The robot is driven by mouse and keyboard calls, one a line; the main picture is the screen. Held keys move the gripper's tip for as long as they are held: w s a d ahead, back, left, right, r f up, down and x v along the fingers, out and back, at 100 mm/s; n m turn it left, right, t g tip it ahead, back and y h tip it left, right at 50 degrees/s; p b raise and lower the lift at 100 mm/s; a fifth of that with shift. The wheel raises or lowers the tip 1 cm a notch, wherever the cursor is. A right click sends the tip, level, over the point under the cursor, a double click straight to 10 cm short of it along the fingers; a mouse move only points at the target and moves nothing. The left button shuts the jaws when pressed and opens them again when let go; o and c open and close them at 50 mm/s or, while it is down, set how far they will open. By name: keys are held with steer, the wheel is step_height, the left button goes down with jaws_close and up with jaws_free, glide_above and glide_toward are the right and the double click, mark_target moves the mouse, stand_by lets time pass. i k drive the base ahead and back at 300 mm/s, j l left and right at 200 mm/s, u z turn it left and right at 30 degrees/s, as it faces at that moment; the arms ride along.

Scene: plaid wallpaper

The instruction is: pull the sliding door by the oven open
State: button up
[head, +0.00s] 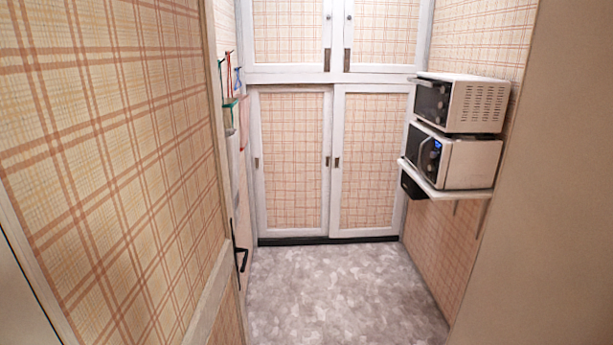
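Two sliding doors with plaid panels and white frames stand side by side at the far wall in the head view. The right sliding door (370,160) is nearest the ovens and has a small dark handle (336,162) on its left frame. The left sliding door (292,160) has small handles at both side frames. Both look shut, meeting near the middle. A white oven (470,160) sits on a wall shelf at the right, with a second oven (470,103) above it. My gripper is not in view.
An open plaid door (110,150) with a black lever handle (239,250) fills the left. A beige wall edge (540,200) bounds the right. The oven shelf (440,192) juts into the room. Grey patterned floor (335,290) is clear up to the cabinet.

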mark_target(370, 121)
steer(key=i, duration=5)
